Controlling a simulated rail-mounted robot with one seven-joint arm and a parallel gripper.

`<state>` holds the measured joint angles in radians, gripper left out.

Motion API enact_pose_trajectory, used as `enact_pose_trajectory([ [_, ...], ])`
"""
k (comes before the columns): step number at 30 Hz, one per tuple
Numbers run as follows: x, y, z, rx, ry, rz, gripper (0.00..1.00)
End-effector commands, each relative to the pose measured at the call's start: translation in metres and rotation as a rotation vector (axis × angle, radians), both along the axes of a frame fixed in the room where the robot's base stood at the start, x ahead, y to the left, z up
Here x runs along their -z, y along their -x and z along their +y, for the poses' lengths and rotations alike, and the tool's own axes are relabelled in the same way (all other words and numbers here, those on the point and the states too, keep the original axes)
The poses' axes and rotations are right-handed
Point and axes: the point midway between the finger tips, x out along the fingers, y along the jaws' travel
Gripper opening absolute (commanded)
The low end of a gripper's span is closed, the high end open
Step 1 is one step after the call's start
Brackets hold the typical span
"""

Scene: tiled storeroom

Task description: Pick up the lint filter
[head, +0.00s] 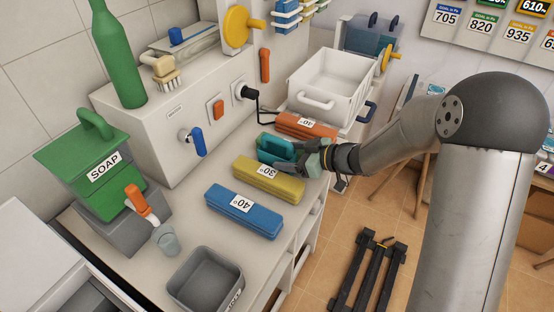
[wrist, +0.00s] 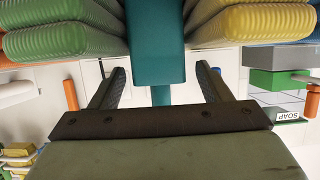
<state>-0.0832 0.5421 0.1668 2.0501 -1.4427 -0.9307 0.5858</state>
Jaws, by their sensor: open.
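A teal piece (head: 272,147), which I take to be the lint filter, lies on the counter between the yellow and orange boxes. My gripper (head: 301,155) comes in from the right at its near end and hides part of it. In the wrist view the teal piece (wrist: 156,35) is straight ahead. Its narrower teal part (wrist: 161,95) lies between the two spread fingers of my gripper (wrist: 161,78). Gaps show on both sides, so the fingers are open around it and not clamped. I cannot tell whether either finger touches it.
A blue box (head: 243,212) and grey bin (head: 205,282) lie nearer. A white basket (head: 333,83) stands behind. Ribbed green (wrist: 48,42) and yellow (wrist: 268,22) shapes crowd both sides in the wrist view.

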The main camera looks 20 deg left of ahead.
Motion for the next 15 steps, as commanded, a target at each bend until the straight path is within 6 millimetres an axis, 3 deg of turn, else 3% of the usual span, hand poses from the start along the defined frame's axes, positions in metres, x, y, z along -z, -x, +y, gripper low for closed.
enact_pose_trajectory([
  [4,0.006,-0.003,0.015,-0.001,-0.001,0.001,0.71],
  [12,0.007,-0.004,0.017,0.001,-0.001,-0.001,0.71],
  [15,0.006,-0.004,0.017,0.001,-0.001,-0.001,0.43],
])
